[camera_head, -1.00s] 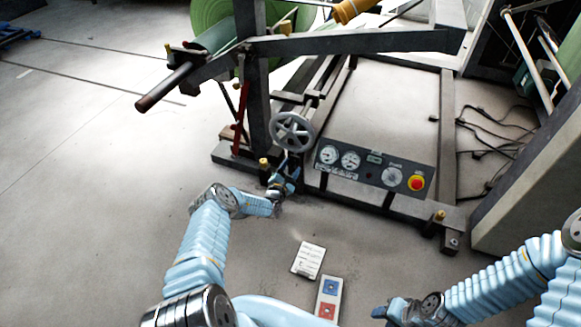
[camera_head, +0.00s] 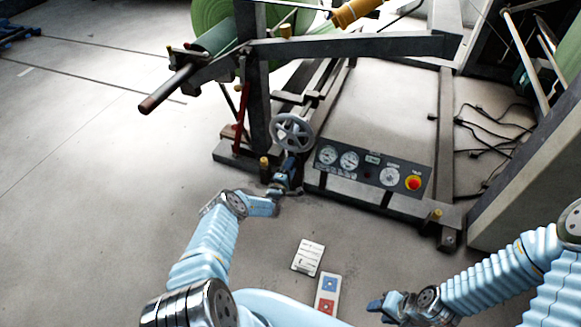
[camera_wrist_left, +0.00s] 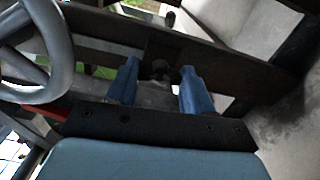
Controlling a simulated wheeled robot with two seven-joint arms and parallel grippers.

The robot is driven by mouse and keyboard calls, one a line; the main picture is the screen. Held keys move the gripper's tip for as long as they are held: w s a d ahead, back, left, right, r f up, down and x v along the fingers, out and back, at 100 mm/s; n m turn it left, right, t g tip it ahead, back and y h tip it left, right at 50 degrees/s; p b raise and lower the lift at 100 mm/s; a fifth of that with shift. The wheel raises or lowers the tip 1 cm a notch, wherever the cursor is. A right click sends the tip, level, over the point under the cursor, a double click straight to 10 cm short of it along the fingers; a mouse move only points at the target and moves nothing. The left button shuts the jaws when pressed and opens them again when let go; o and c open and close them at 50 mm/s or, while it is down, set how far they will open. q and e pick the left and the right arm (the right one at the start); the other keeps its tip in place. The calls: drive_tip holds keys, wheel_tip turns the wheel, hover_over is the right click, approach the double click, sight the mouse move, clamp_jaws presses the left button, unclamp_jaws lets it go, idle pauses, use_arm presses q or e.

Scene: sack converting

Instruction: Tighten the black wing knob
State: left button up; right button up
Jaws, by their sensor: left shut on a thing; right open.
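The black wing knob (camera_wrist_left: 160,69) shows in the left wrist view as a small dark shape between my left fingertips, in front of a dark machine beam; its outline is hard to make out. My left gripper (camera_wrist_left: 160,80) is shut on it, with one blue finger on each side. In the head view my left gripper (camera_head: 289,172) is below the grey handwheel, at the machine's near beam, and hides the knob there. My right gripper (camera_head: 377,304) is open and empty above the floor at the lower right.
The grey handwheel (camera_head: 292,132) is just above my left gripper and at the left of the wrist view. A control panel (camera_head: 373,170) with gauges and a red button stands to the right. A white card (camera_head: 308,257) and a two-button box (camera_head: 327,294) lie nearer me.

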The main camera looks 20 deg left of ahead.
use_arm(q)
drive_tip(key=shift+m, duration=0.6)
drive_tip(key=o, duration=1)
drive_tip(key=shift+o, duration=0.2)
drive_tip(key=shift+s, duration=0.1)
drive_tip(key=s+p, duration=0.3)
drive_tip(key=s, duration=1)
drive_tip(key=shift+s+d+p, duration=0.3)
drive_tip(key=shift+d+p, duration=0.1)
